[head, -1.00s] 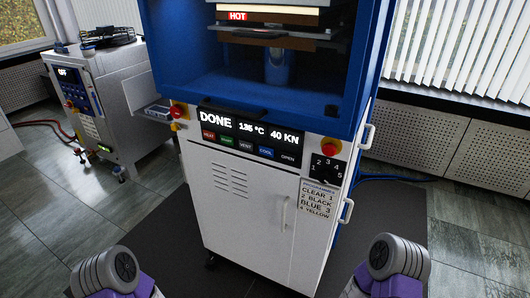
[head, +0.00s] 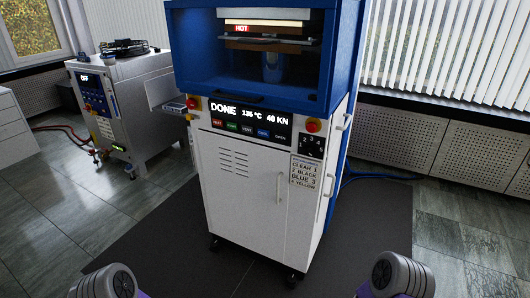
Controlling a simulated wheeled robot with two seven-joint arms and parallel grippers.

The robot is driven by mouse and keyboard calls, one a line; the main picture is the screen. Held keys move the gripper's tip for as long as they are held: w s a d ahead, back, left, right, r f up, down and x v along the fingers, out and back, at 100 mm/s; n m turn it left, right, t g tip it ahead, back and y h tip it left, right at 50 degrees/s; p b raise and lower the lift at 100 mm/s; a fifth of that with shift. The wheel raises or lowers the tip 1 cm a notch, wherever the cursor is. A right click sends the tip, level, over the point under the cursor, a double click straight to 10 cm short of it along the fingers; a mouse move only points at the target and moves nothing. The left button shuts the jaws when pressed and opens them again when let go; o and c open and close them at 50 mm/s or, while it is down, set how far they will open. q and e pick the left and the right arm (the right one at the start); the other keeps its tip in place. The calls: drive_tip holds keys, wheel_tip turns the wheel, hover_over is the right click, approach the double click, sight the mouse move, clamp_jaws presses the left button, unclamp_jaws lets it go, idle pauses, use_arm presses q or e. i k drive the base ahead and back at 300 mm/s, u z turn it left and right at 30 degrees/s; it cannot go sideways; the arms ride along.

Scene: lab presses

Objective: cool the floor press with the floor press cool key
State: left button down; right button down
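The floor press (head: 250,185) stands ahead of me, a white cabinet with a blue open-fronted chamber on top. Its display (head: 236,111) reads DONE, 135 °C, 40 KN. A row of coloured keys sits under the display; the blue cool key (head: 263,133) is fourth from the left, beside the OPEN key (head: 280,136). A HOT label (head: 241,29) shows on the plates inside the chamber. Parts of my two arms show at the bottom left and bottom right edges, apart from the press. Neither gripper is in view.
Red-topped buttons (head: 313,125) flank the panel, with a dial (head: 311,146) and a programme card (head: 304,171) below the right one. A grey machine (head: 125,110) reading OFF stands at left. A dark mat (head: 170,258) lies under the press; the floor in front is clear.

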sight(261, 131)
drive_tip(key=k, duration=0.45)
drive_tip(key=u, duration=0.8)
drive_tip(key=i, duration=2.15)
drive_tip(key=z, duration=0.75)
